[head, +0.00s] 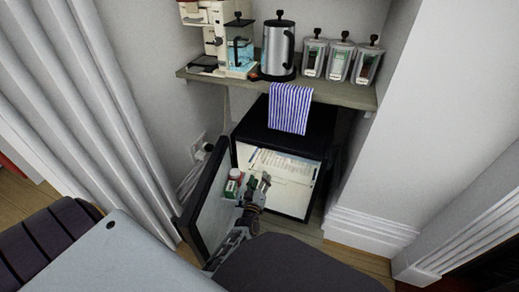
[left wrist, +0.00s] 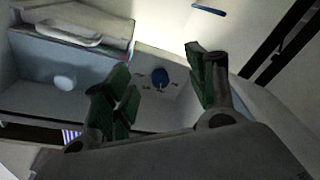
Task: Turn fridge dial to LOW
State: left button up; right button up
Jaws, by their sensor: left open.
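The small black fridge (head: 318,128) stands under the shelf with its door (head: 212,205) swung open to the left. Its lit white inside shows. The blue round dial (left wrist: 160,77) shows in the left wrist view, on a pale panel with small dark marks around it, too small to read. My left gripper (head: 258,181) is in the fridge opening, beside the open door. In the left wrist view my gripper (left wrist: 157,64) is open, its green-padded fingers on either side of the dial in the picture. I see no contact. I cannot make out the dial in the head view.
A wooden shelf (head: 345,94) above the fridge holds a coffee machine (head: 215,35), a steel kettle (head: 278,48) and several canisters. A small jar (head: 232,187) sits on the door's inner side. White curtains hang left.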

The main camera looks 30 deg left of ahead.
pick_arm(q)
jog(key=r+n, duration=0.1)
jog(key=s+a+r+n+t+y, duration=0.1)
jog(key=r+n+y, duration=0.1)
jog(key=r+n, duration=0.1)
jog(key=shift+s+a+r+t, duration=0.1)
jog(key=shift+s+a+t, duration=0.1)
jog(key=shift+t, duration=0.1)
pick_arm(e)
jog(key=shift+w+r, duration=0.15)
jog(key=shift+w, duration=0.1)
pick_arm(q)
jog(key=shift+w, duration=0.15)
jog(key=b+x, duration=0.4)
jog(key=x, duration=0.9)
jog(key=shift+w+a, duration=0.2)
jog(key=shift+w, duration=0.05)
pick_arm(e)
jog(key=shift+t+y, duration=0.5)
jog(key=shift+t, duration=0.1)
jog(key=f, duration=0.3)
jog(key=a+f, duration=0.1)
jog(key=f, duration=0.1)
jog(key=shift+w, duration=0.3)
